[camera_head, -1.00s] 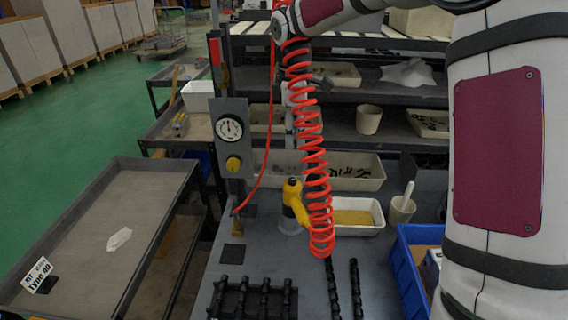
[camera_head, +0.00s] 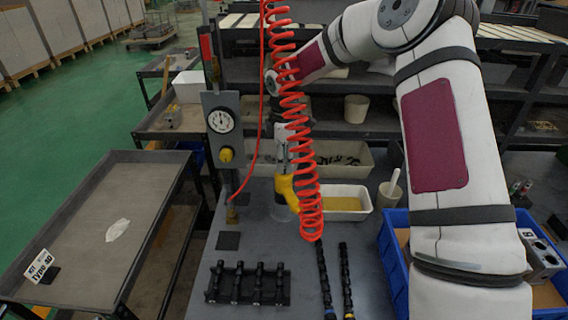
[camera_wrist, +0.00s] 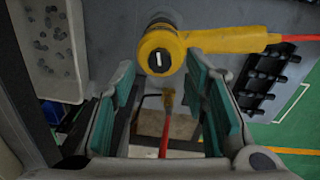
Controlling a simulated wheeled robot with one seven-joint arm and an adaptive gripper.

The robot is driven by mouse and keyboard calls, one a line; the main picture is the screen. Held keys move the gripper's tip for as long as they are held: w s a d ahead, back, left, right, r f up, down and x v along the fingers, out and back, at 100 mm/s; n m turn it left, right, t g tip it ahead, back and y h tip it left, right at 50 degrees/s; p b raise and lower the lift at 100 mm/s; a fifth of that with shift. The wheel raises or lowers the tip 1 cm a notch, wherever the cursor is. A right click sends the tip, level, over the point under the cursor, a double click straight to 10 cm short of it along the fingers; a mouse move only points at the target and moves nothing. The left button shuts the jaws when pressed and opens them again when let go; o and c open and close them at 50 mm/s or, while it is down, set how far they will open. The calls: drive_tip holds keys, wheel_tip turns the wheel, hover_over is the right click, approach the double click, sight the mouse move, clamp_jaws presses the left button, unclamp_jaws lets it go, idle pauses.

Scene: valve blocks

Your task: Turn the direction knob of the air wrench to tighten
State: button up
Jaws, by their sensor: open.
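The yellow air wrench (camera_head: 285,188) stands upright on the grey bench behind the red coiled hose. In the wrist view its yellow body (camera_wrist: 222,40) runs to the right, with a red hose at its end. The black direction knob (camera_wrist: 158,61) faces the wrist camera inside a yellow ring. Its white mark runs nearly straight up and down in that picture. My gripper (camera_wrist: 165,100) is open, with teal pads left and right. The knob lies between the pads' directions, toward the top of the picture, and no finger visibly touches it. In the head view the hose partly hides my gripper.
The red coiled hose (camera_head: 296,110) hangs close in front of my wrist. A gauge panel (camera_head: 221,122) stands to the left. A black rack (camera_head: 247,285) and black rods (camera_head: 346,280) lie in front. A blue crate (camera_head: 394,262) is at right, under my arm.

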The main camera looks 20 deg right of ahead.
drive_tip(key=shift+f, duration=1.05)
clamp_jaws()
